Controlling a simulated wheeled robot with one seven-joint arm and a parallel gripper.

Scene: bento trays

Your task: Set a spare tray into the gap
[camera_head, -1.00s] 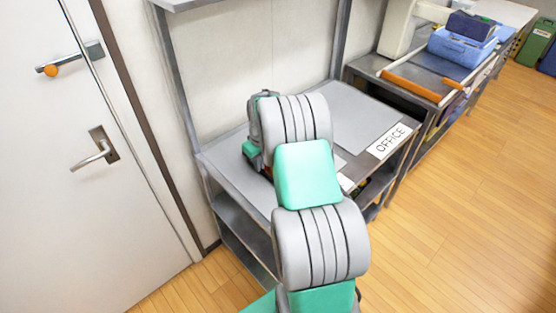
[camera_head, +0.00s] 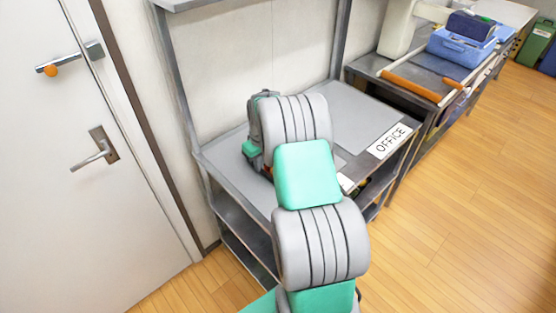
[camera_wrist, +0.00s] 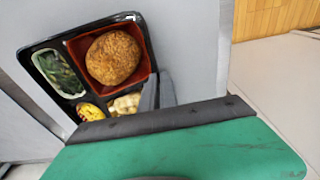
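A black bento tray (camera_wrist: 56,96) shows in the wrist view, at upper left, over a grey surface. Its red compartment (camera_wrist: 78,48) holds a round brown fried patty (camera_wrist: 113,57). Beside it are green vegetables (camera_wrist: 60,72), a yellow piece of food (camera_wrist: 91,112) and pale pieces (camera_wrist: 125,104). My gripper (camera_wrist: 157,92) reaches the tray's near right corner with dark fingers and covers part of it. Whether the fingers hold the rim or only stand beside it is unclear. In the head view my arm hides the gripper and tray. No gap between trays can be made out.
A grey metal shelf unit (camera_head: 355,120) stands against the wall, with an OFFICE label (camera_head: 390,141) on its top. A second bench (camera_head: 425,80) with a blue crate (camera_head: 462,48) is at upper right. A white door (camera_head: 80,220) is at left. Open wooden floor (camera_head: 470,220) lies at right.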

